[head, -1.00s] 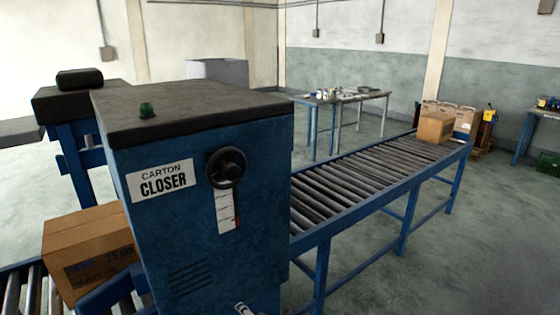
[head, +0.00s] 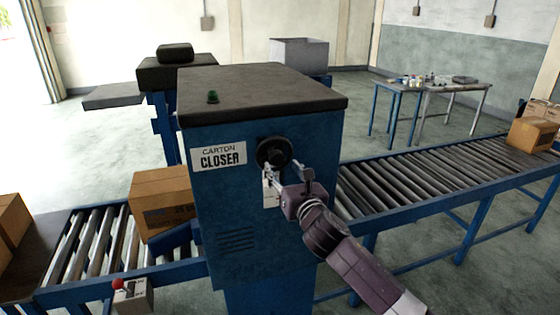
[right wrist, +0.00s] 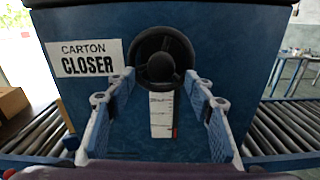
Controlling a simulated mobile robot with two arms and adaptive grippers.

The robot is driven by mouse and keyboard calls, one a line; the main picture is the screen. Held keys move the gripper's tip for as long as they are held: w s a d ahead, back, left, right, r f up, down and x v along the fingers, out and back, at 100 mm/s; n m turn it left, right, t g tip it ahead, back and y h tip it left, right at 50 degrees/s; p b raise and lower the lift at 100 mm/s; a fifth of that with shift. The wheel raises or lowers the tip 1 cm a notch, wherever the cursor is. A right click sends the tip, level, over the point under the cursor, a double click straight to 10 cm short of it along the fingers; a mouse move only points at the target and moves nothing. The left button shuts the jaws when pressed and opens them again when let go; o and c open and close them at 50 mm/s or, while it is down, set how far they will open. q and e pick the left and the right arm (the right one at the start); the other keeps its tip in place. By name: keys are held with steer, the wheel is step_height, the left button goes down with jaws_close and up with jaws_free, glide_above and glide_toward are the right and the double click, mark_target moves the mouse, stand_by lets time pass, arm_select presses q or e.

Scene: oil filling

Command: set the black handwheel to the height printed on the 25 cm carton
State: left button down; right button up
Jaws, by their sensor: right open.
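The black handwheel (head: 273,153) is on the front of the blue carton closer (head: 225,205), right of its label. In the right wrist view the handwheel (right wrist: 163,58) shows its central knob, with a white scale (right wrist: 161,112) below it and a red mark low on the scale's right edge. My right gripper (head: 283,170) is open in front of the handwheel; its fingers (right wrist: 162,85) reach toward the lower part of the wheel from either side, and I cannot tell if they touch it. The carton (head: 160,195) sits on the rollers left of the closer, its print too small to read surely. My left gripper is not in view.
A roller conveyor (head: 440,170) runs right to another carton (head: 530,134). A control box with a red button (head: 132,293) stands at the left conveyor's front edge. A worktable (head: 435,84) stands behind.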

mark_target(278, 161)
steer(key=x, duration=0.2)
steer(key=shift+w+r, duration=0.1)
steer(key=shift+w, duration=0.25)
steer(key=shift+w+a+p, duration=0.25)
steer(key=shift+w+p, duration=0.05)
steer(key=shift+w, duration=0.3)
steer(key=shift+c, duration=0.5)
steer(key=c, duration=1.1)
steer(key=shift+o, duration=0.2)
